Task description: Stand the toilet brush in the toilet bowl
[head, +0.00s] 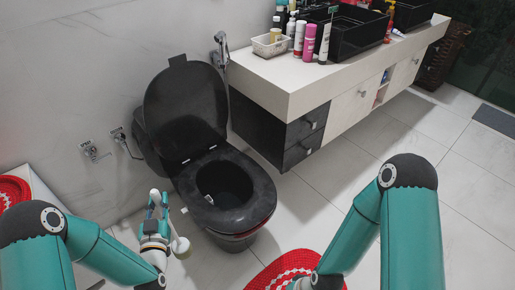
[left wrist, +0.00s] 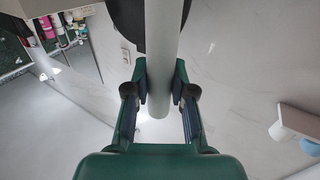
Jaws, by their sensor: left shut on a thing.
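The black toilet bowl (head: 226,188) stands left of the counter with its lid raised; the opening inside the seat ring is clear. My left gripper (head: 156,203) is left of the bowl, lower than the raised lid and apart from the seat. It is shut on the toilet brush, whose pale round handle (left wrist: 160,60) runs between the fingers in the left wrist view. A small pale rounded piece (head: 181,246) shows beside the gripper in the head view; I cannot tell if it is the brush's head. My right gripper is out of view below the bottom edge.
A white counter (head: 290,79) with black basins (head: 357,36) and several bottles stands to the right, above dark and white drawers. A red and white mat (head: 278,271) lies before the toilet. A hand sprayer (head: 220,48) hangs on the wall.

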